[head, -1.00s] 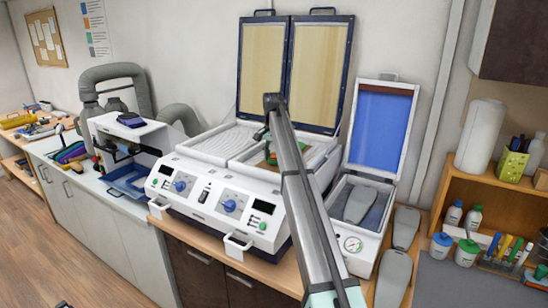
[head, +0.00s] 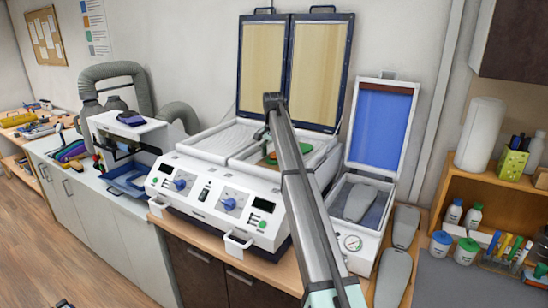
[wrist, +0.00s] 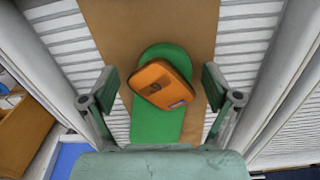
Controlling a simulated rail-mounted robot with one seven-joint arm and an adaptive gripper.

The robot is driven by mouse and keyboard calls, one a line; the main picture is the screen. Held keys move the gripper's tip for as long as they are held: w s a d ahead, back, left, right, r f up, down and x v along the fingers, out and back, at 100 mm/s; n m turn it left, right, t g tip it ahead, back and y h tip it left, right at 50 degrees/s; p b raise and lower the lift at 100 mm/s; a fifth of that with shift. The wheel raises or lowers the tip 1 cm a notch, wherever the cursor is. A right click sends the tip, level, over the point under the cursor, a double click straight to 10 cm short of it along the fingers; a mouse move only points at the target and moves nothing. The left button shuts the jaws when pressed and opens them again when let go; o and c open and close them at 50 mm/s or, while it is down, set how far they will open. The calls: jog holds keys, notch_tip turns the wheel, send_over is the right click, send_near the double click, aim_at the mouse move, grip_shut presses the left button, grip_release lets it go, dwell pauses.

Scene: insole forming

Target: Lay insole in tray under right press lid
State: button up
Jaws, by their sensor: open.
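A green insole-shaped piece (wrist: 155,121) with a rounded end lies on a brown sheet (wrist: 110,20) over the white ribbed right tray (wrist: 245,45), seen in the wrist view. An orange rounded block (wrist: 160,86) lies at a tilt on the green piece. My gripper (wrist: 163,82) is open, with one finger on each side of the green piece and orange block. In the head view my arm hides most of the gripper and part of the right tray. The right press lid (head: 318,75) stands raised behind the tray.
The left press lid (head: 263,68) is also raised, over an empty-looking left tray (head: 228,137). To the right, a small press with a blue-lined lid (head: 380,118) stands open with a grey insole form (head: 360,203) inside. More grey forms (head: 393,279) lie beside it.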

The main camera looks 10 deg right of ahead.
jog(key=shift+r, duration=0.1)
notch_tip(320, 180, up, 12)
dwell(0.5)
jog(key=shift+a, duration=0.1)
